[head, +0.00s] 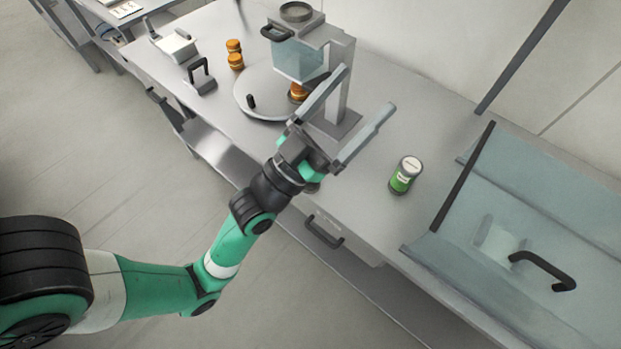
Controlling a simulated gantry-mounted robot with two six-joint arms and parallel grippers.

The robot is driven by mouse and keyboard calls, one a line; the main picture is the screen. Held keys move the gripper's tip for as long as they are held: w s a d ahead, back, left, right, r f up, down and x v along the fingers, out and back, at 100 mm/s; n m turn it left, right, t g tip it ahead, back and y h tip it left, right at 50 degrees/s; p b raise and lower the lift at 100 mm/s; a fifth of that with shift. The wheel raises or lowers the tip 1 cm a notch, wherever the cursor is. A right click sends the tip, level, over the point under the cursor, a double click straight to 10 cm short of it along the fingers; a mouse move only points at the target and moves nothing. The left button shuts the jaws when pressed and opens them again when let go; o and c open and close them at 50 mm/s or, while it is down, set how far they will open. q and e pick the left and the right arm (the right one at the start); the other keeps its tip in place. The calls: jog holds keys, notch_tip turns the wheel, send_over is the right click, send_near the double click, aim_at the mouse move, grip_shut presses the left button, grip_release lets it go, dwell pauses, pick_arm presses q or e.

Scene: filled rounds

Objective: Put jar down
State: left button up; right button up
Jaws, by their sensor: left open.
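A small jar (402,180) with a green label and a pale lid stands upright on the grey counter, right of my left gripper. My left gripper (369,101) is open, its two long grey fingers spread apart and pointing up and to the right. My right gripper is not in view.
A dispenser machine (342,65) with a clear hopper stands behind the gripper, beside a round turntable (243,93). Orange-brown rounds (235,60) are stacked to the left. Counter around the jar is clear.

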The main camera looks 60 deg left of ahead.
pick_arm(q)
jog(key=s+a+f+n+g+y+b, duration=0.1)
jog(key=s+a+f+g+b, duration=0.2)
jog(key=f, duration=0.7)
jog(key=s+a+f+n+g+y, duration=0.15)
jog(key=s+f, duration=0.35)
jog(key=f, duration=0.5)
jog(key=s+a+f+n+g+y+b, duration=0.15)
jog(key=s+f+g, duration=0.25)
jog(key=f, duration=0.7)
jog(key=shift+m, duration=0.4)
jog(key=shift+r+b+x, duration=0.2)
jog(key=shift+b+x, duration=0.3)
jog(key=shift+x, duration=2.5)
jog(key=shift+r+b+x, duration=0.2)
jog(key=shift+b+x, duration=0.3)
jog(key=shift+x, duration=2.55)
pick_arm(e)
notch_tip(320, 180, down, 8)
pick_arm(q)
jog(key=shift+s, duration=0.1)
jog(key=shift+c, duration=0.3)
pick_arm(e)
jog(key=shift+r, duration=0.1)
